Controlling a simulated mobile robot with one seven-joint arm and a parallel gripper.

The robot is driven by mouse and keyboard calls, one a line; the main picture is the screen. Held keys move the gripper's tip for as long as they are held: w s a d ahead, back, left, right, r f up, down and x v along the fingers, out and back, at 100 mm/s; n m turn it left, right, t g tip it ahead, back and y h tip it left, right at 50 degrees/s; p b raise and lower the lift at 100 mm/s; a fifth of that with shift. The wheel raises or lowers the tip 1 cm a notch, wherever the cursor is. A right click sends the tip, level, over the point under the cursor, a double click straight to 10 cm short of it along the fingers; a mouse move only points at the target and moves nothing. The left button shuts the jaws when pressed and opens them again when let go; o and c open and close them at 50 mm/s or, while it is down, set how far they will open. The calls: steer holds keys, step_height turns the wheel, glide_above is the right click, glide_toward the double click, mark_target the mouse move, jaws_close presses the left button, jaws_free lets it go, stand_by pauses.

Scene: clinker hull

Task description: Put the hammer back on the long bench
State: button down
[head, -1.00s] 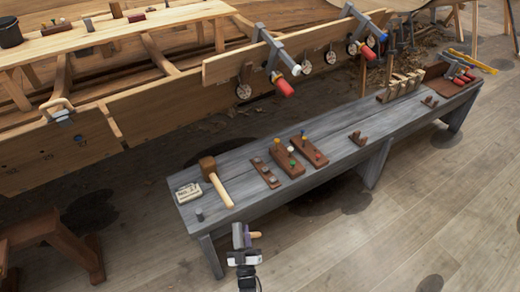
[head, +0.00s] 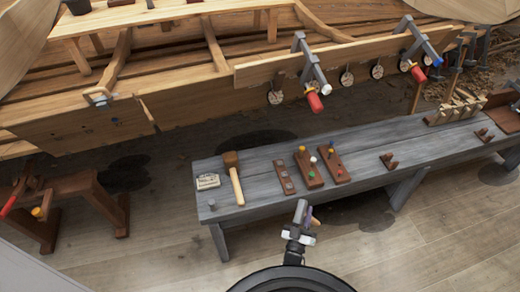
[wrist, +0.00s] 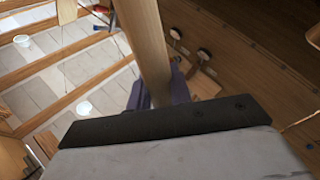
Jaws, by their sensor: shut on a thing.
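My gripper (head: 302,214) is shut on a pale wooden handle, taken to be the hammer (head: 315,221). In the wrist view the hammer (wrist: 146,45) shows as a round wooden shaft between the purple fingers (wrist: 158,92); its head cannot be made out. The gripper shows in front of the near side of the long bench (head: 430,150), a low grey plank bench. I cannot tell its height against the bench top.
On the bench lie a wooden mallet (head: 234,180), a white block (head: 207,181), a small grey cylinder (head: 212,204) and brown racks with coloured pegs (head: 308,168). A small brown holder (head: 388,161) has bare planks around it. The clamped hull plank (head: 350,60) runs behind.

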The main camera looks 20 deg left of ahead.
steer(key=w, duration=0.1)
steer(key=a+r+p, duration=0.1)
steer(key=w, duration=0.1)
steer(key=shift+w+a+r+g, duration=0.3)
steer(key=shift+w+g, duration=0.05)
steer(key=shift+g, duration=0.05)
steer(key=w+a+f+n+g+y, duration=0.1)
steer(key=w+a+f+g+y, duration=0.1)
steer(key=w+a+f+g, duration=0.2)
steer(key=shift+w+a+f+n+g, duration=0.5)
steer(key=shift+a+f, duration=0.5)
steer(key=shift+a, duration=0.75)
steer(key=shift+s, duration=0.1)
steer(key=shift+a+f+g, duration=0.1)
steer(key=shift+a+g, duration=0.1)
steer(key=shift+g, duration=0.1)
steer(key=shift+s+a+f+g, duration=0.35)
steer(key=shift+a+g, duration=0.1)
steer(key=shift+g, duration=0.15)
steer(key=shift+a, duration=0.1)
